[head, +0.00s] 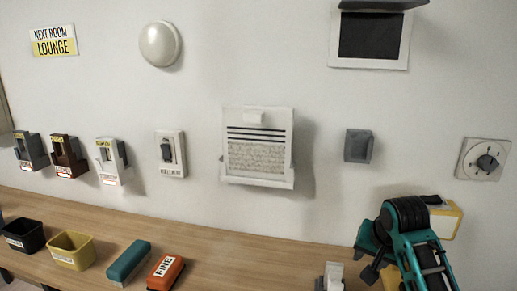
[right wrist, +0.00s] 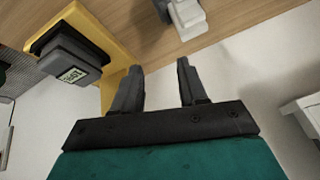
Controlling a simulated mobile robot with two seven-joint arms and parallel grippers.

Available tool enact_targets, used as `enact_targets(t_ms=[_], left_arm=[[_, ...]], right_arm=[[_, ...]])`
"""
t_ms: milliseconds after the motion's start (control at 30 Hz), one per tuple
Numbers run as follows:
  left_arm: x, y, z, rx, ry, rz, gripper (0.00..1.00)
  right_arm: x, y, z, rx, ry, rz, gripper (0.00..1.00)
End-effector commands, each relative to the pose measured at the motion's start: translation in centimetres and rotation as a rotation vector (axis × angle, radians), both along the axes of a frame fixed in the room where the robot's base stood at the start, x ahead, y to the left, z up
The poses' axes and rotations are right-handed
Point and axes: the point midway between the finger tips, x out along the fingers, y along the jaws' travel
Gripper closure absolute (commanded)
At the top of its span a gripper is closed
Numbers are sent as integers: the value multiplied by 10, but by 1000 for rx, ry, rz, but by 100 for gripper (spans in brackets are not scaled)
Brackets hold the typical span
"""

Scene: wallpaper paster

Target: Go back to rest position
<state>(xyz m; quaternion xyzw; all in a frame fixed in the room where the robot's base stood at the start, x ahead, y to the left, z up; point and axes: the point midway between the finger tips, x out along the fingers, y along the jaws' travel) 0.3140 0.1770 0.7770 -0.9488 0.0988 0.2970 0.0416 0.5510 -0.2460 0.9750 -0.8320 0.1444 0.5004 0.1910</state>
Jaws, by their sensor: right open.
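My right gripper (head: 368,270) is at the lower right of the head view, on my teal and black arm, low beside the tabletop. In the right wrist view its two dark fingers (right wrist: 157,75) stand apart with nothing between them. A small white object (head: 333,278) is on the table left of the gripper in the head view. A white object also shows at the top of the wrist view (right wrist: 187,14), beyond the fingertips. My left gripper is not in view.
A wooden table (head: 215,240) runs along the wall with a black bin (head: 24,236), a yellow bin (head: 72,250), a teal block (head: 129,261) and an orange block (head: 166,271). A yellow bracket (right wrist: 105,45) with a grey box (right wrist: 70,62) is close to the gripper. A wall dial (head: 484,160) is above right.

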Motion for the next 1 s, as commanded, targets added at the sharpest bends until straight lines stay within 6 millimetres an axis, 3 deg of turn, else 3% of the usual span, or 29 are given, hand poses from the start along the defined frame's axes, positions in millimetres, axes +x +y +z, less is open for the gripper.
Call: enact_targets(t_ms=[33,100,300,433,600,900,1000], left_arm=[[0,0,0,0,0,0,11],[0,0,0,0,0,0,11],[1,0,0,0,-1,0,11],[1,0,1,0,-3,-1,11],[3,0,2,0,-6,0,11],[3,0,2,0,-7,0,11],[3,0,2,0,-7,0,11]], right_arm=[[-21,4,-22,-19,19,42,58],[-47,8,-44,-44,37,100,58],[-127,20,-91,-106,86,268,58],[-182,27,-108,-135,114,376,58],[-242,33,-115,-163,140,491,58],[-316,40,-107,-187,173,631,58],[-297,43,-121,-200,104,630,58]])
